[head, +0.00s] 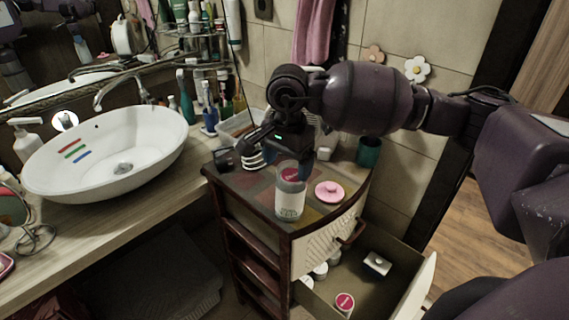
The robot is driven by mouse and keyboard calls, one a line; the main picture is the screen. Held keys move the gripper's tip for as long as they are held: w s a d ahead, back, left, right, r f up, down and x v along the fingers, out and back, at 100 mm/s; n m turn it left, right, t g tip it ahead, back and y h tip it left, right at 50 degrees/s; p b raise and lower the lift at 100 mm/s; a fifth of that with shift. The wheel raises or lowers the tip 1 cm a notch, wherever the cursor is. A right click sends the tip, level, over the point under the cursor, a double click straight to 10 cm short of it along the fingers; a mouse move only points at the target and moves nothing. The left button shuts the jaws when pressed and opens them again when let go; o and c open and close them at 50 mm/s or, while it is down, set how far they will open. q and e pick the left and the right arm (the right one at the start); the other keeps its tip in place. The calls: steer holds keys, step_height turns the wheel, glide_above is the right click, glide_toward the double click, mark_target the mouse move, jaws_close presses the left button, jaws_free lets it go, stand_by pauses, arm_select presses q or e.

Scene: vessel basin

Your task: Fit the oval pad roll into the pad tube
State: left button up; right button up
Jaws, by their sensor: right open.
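The pad tube (290,200) is a pale, upright cylinder with printed markings on its lower part. It stands on top of the small dark wooden cabinet. A pink round face (290,174) shows at its top end; I cannot tell whether this is the oval pad roll inside the tube. A pink lid with a knob (329,191) lies on the cabinet just right of the tube. My right gripper (293,160) is open, pointing down just above and behind the tube's top; its fingertips are partly hidden. My left gripper is not in view.
The cabinet's drawer (390,262) is pulled open at the lower right, with several containers and a small dark box (377,263) inside. A white basin (110,150) stands on the counter at left. A dark green cup (368,152) stands at the cabinet's back right.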

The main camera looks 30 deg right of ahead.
steer(key=shift+s+d+r, duration=0.1)
steer(key=shift+r, duration=1.45)
steer(key=shift+s+d+r, duration=0.1)
steer(key=shift+r, duration=1.4)
steer(key=shift+a, duration=0.1)
